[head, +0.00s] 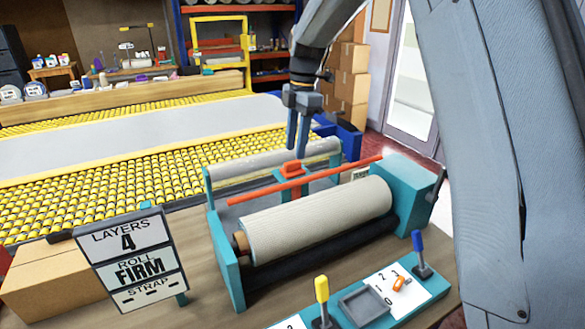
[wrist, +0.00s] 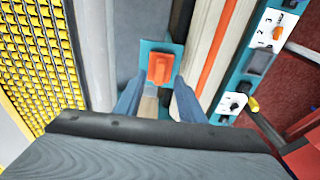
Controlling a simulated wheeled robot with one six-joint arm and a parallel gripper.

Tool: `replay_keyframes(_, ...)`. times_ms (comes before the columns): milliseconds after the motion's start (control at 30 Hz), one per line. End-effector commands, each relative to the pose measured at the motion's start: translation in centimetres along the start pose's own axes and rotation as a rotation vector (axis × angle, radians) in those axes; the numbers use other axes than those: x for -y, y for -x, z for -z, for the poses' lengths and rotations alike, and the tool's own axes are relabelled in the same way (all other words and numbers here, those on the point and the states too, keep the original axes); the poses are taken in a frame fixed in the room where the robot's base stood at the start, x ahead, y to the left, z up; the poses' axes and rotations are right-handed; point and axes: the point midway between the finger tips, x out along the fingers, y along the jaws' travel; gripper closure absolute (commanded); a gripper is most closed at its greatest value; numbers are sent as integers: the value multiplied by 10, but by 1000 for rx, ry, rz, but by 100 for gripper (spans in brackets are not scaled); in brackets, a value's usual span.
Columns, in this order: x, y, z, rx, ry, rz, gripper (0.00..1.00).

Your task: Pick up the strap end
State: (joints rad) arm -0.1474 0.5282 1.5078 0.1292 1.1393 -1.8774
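An orange tab (head: 291,168), which looks to be the strap end, sits on a teal holder (head: 295,184) behind the roll. In the wrist view the tab (wrist: 160,68) shows near the middle, on its teal plate (wrist: 176,50). My gripper (head: 298,150) points down just above the tab. Its two fingers (wrist: 157,88) are apart, one toward each side of the tab, with nothing held. I cannot tell whether a finger touches the tab. A cream roll (head: 318,219) lies in the teal-ended machine (head: 225,262), in front of the tab.
An orange bar (head: 310,180) crosses the machine close to the tab. A sign (head: 137,258) reading layers 4, roll firm, strap stands at the left. Yellow (head: 322,290) and blue (head: 417,242) levers and a grey tray (head: 364,306) are in front. A yellow roller conveyor (head: 120,190) lies behind.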

Motion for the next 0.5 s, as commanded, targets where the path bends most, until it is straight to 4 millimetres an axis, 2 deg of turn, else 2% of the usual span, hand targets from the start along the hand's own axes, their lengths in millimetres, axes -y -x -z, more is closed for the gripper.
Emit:
replay_keyframes(300,1,-40,3,0,-1,2,64)
replay_keyframes(500,0,-47,3,0,-1,0,64)
